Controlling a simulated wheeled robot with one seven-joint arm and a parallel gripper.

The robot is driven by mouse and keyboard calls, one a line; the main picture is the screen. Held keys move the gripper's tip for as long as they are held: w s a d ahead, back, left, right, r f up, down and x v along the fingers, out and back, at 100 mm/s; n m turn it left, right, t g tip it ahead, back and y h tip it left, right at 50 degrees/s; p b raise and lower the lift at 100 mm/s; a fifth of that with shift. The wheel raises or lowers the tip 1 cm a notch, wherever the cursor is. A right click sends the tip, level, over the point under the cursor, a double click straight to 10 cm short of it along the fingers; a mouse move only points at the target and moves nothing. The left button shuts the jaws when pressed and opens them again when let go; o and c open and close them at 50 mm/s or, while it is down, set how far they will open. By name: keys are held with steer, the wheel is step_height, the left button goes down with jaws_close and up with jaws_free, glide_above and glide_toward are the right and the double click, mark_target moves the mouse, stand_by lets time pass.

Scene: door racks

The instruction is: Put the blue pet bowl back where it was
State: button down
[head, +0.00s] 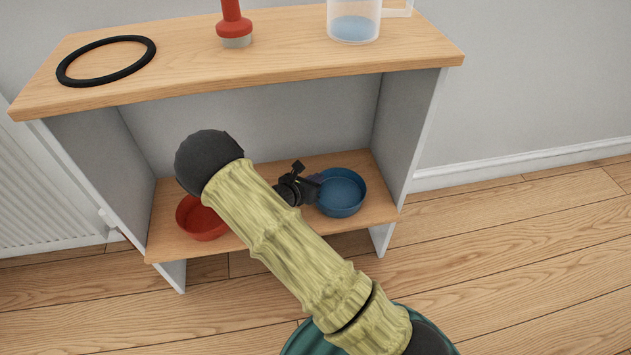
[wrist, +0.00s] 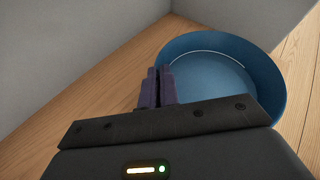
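The blue pet bowl (head: 345,190) is upright at the right end of the rack's lower shelf (head: 270,238) and appears to rest on it. In the wrist view the bowl (wrist: 225,80) fills the right side. My gripper (head: 316,187) is at the bowl's left rim. In the wrist view its two dark purple fingers (wrist: 157,88) are close together, one outside and one inside the bowl, with the rim between them. My arm hides part of the shelf in the head view.
A red bowl (head: 200,220) sits at the left end of the lower shelf, partly behind my arm. The top board holds a black ring (head: 80,80), a red-handled item (head: 235,24) and a clear jug (head: 352,22). The rack's right side panel (head: 410,130) stands close to the blue bowl.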

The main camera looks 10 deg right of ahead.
steer(key=shift+d, duration=0.1)
steer(key=c, duration=2)
jaws_free()
steer(key=shift+c, duration=0.2)
steer(key=o, duration=0.4)
steer(key=shift+s+a, duration=0.1)
steer(key=shift+a, duration=0.1)
steer(key=shift+d, duration=0.1)
steer(key=shift+s+r, duration=0.15)
steer(key=shift+r, duration=0.05)
steer(key=p+v, duration=0.5)
steer(key=v, duration=0.6)
steer(key=shift+a, duration=0.35)
steer(key=shift+s+r, duration=0.1)
steer(key=shift+s, duration=0.05)
